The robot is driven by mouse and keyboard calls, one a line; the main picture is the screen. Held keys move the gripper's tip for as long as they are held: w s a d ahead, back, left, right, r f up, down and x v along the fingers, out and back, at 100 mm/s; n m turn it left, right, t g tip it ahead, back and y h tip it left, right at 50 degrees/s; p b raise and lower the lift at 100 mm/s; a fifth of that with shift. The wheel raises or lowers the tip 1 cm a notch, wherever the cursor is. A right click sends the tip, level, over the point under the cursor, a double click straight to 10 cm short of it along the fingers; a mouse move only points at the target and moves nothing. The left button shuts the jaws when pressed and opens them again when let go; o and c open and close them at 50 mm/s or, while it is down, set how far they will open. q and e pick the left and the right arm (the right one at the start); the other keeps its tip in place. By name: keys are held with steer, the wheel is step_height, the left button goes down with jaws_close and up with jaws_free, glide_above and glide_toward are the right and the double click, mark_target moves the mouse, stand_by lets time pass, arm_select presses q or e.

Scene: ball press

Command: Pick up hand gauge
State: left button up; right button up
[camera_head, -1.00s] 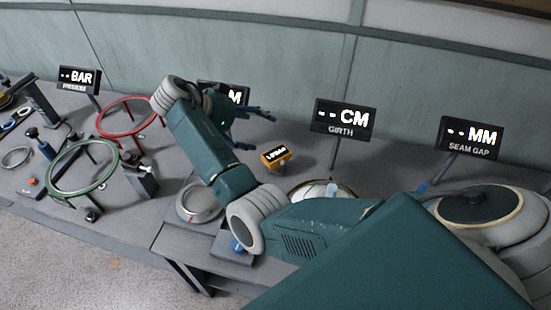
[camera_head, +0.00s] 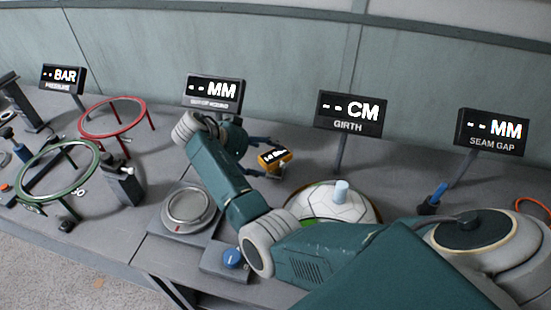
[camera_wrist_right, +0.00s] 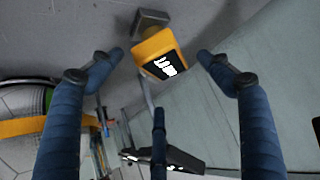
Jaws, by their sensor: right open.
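The hand gauge appears to be the small orange-yellow device with a lit black display; it sits on a dark foot on the grey bench, right of centre in the head view (camera_head: 275,157), and at top centre in the right wrist view (camera_wrist_right: 155,46). My right gripper (camera_head: 265,156) is open around the gauge's near side. In the right wrist view its two blue fingers (camera_wrist_right: 160,60) stand left and right of the gauge, with visible gaps. A third finger shows below it. My left gripper is not in view.
A white ball (camera_head: 330,205) sits right of my right forearm. A round grey dial plate (camera_head: 188,206) and a blue knob (camera_head: 232,258) lie left of it. Red (camera_head: 112,117) and green (camera_head: 60,170) ring stands are at left. Display signs such as the girth one (camera_head: 348,112) line the back.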

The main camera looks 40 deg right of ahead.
mark_target(272, 158)
steer(key=p+x, duration=0.1)
steer(key=x, duration=0.4)
steer(key=shift+f, duration=0.45)
steer(key=shift+c, duration=0.5)
steer(key=c, duration=1.5)
steer(key=shift+r, duration=0.1)
steer(key=shift+c, duration=1.1)
steer(key=shift+r, duration=0.1)
